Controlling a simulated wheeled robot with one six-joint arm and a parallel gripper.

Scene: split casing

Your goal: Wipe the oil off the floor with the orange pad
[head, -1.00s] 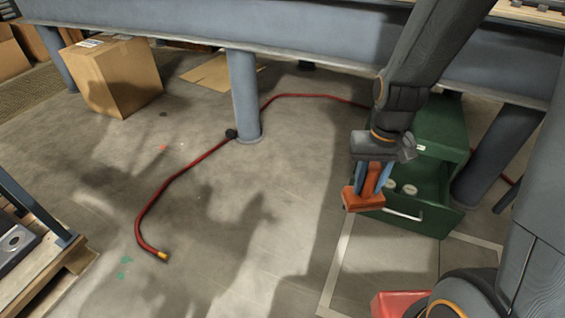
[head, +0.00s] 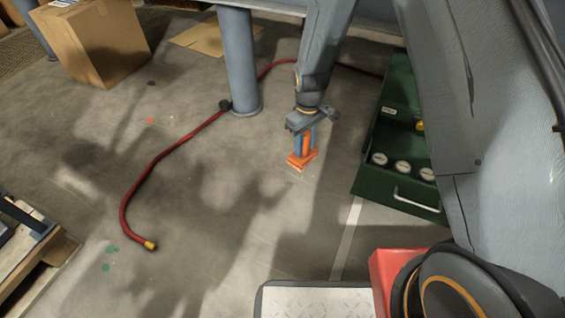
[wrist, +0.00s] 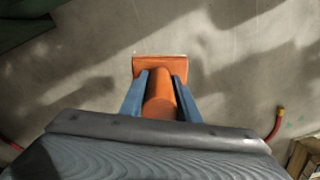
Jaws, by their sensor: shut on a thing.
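My gripper (head: 305,138) is shut on the handle of the orange pad (head: 301,161), which hangs below the fingers, over the floor right of the grey post. In the wrist view the blue fingers of my gripper (wrist: 158,92) clasp the orange handle, with the flat pad (wrist: 160,64) beyond it. I cannot tell whether the pad touches the floor. A small dark brown spot (head: 152,83) lies on the floor near the cardboard box; it may be the oil. A small orange-red spot (head: 150,121) and green spots (head: 107,258) also mark the floor.
A red hose (head: 150,172) with a yellow end curves across the floor and passes the grey post (head: 240,65). A cardboard box (head: 97,45) stands at upper left. A green open toolbox (head: 368,180) holding round gauges stands at right. A pallet edge is at lower left.

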